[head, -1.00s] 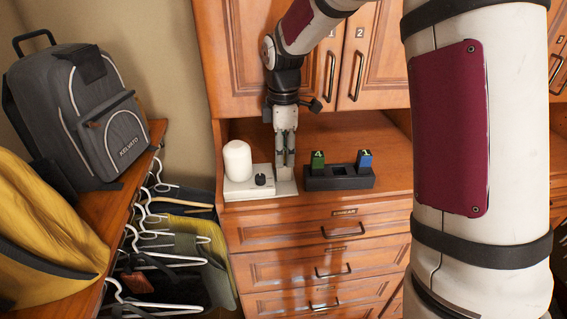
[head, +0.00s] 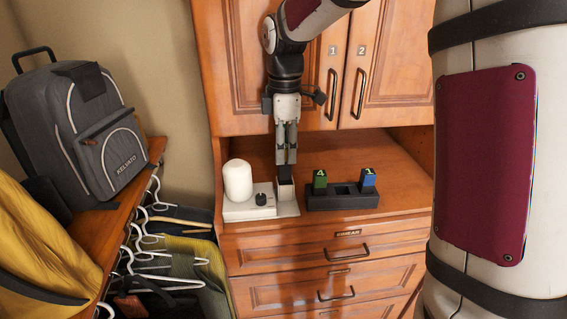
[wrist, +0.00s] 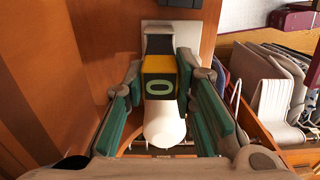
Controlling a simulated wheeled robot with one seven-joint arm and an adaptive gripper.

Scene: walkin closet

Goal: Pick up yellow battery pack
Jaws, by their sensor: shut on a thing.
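The pack's dark lower part (head: 285,174) shows below the fingertips, above the white socket (head: 286,194) of a device on the cabinet counter. I cannot tell whether its bottom end is fully clear of the socket. The fingers hide its yellow part in the head view.
The device's white rounded cylinder (head: 237,181) and black knob (head: 261,199) are left of the socket. A black holder (head: 345,203) to the right holds a green pack (head: 320,181) and a blue pack (head: 368,180). Cabinet doors (head: 300,85) rise behind. The counter's right side is clear.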

